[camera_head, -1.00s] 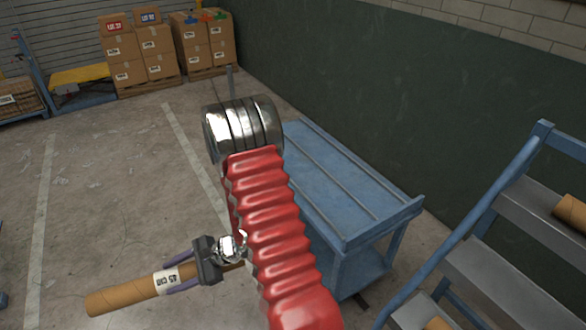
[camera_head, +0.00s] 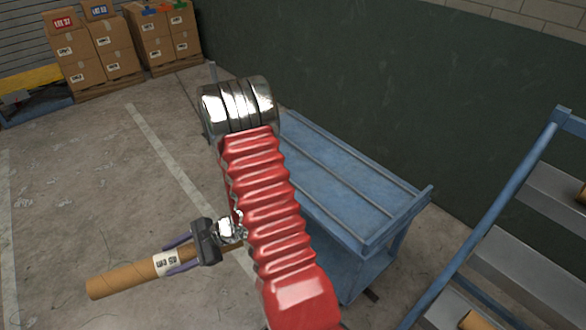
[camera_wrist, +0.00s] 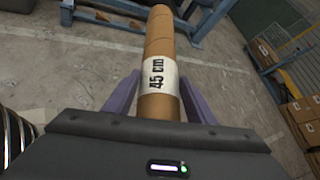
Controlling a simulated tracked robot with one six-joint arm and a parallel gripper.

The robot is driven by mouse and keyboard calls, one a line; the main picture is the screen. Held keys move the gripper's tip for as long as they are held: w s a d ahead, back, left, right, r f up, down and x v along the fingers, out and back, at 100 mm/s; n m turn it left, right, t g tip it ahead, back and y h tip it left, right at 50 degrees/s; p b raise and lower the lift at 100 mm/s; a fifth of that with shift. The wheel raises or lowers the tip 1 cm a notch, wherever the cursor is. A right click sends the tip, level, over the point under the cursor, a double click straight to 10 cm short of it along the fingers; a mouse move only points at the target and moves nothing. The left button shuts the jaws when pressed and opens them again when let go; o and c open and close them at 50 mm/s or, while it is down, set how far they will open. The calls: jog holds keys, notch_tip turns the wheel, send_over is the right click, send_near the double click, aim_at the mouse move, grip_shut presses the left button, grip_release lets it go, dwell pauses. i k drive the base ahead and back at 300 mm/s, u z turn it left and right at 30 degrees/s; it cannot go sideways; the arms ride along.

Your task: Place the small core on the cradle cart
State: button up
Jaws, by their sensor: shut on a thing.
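The small core is a brown cardboard tube (camera_head: 122,279) with a white label, which reads "45 cm" in the wrist view (camera_wrist: 155,76). My gripper (camera_head: 178,260) is shut on the tube around its label, with purple fingers on both sides. The tube is held out to the left of my red arm, over the concrete floor. The cradle cart appears to be the blue cart (camera_head: 325,175) to the right of my arm. Its top has raised lengthwise rails and looks empty where visible. My arm hides its left part.
A blue-framed rack with grey sloping shelves (camera_head: 510,260) stands at the right and holds brown tubes (camera_head: 476,322). Stacked boxes (camera_head: 95,50) stand on pallets at the back left. A dark green wall (camera_head: 400,90) runs behind the cart. The floor at left is open.

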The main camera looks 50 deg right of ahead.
aim_at(316, 181)
jog(key=z, duration=0.1)
jog(key=i, duration=0.6)
jog(key=z, duration=0.7)
jog(key=i, duration=0.7)
jog(key=z, duration=0.45)
